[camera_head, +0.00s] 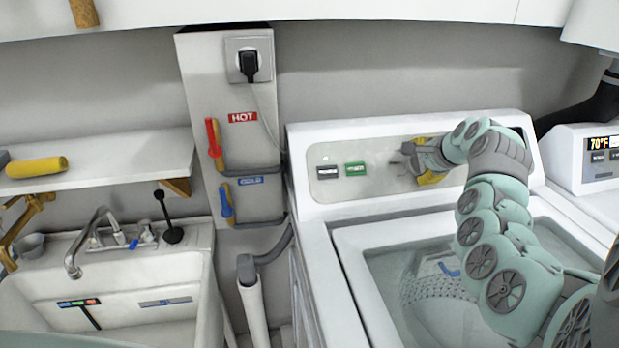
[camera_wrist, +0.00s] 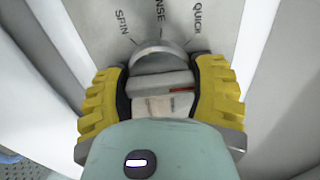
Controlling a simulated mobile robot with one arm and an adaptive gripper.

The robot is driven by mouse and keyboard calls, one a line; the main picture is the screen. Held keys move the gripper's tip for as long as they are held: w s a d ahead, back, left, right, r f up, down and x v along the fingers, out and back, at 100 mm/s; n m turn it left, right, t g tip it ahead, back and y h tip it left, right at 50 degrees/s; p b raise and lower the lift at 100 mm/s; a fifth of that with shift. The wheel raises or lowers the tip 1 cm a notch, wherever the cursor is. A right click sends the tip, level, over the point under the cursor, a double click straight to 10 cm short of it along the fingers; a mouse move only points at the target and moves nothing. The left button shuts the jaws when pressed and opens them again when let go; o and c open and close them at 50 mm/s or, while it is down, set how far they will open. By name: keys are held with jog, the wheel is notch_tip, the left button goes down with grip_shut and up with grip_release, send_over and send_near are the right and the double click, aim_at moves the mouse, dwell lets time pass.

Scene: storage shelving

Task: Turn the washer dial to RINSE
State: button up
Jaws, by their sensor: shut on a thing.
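The washer dial (camera_wrist: 158,55) is a round grey knob with a raised grip bar and a red mark on the bar's right part. My gripper (camera_wrist: 163,88) is shut on the dial's bar, with one yellow-padded finger on each side. Printed labels SPIN, a partly cut-off "NSE" label (camera_wrist: 160,14) and QUICK fan out beyond the dial, from left to right. In the head view my gripper (camera_head: 428,160) is at the washer's control panel (camera_head: 345,200) and largely hides the dial.
A black button (camera_head: 327,172) and a green button (camera_head: 355,169) are left of my gripper on the panel. The washer tub (camera_head: 432,300) shows below my arm. A sink (camera_head: 130,300) and the red hot-water lever (camera_head: 214,140) are at left. A second appliance (camera_head: 570,165) stands at right.

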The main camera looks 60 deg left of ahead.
jog(key=shift+f+n+b, duration=0.1)
jog(key=shift+n+b, duration=0.2)
jog(key=n+b, duration=0.2)
jog(key=b, duration=0.1)
jog(key=shift+f+n, duration=0.15)
jog(key=shift+n, duration=0.25)
jog(key=n+b, duration=0.5)
jog(key=b, duration=0.1)
jog(key=shift+w, duration=0.1)
jog(key=n+b, duration=0.5)
jog(key=shift+b, duration=0.4)
jog(key=shift+r+n+b, duration=0.2)
jog(key=shift+n+b, duration=0.75)
jog(key=shift+n, duration=0.15)
jog(key=o, duration=1.2)
jog(key=shift+r, duration=0.1)
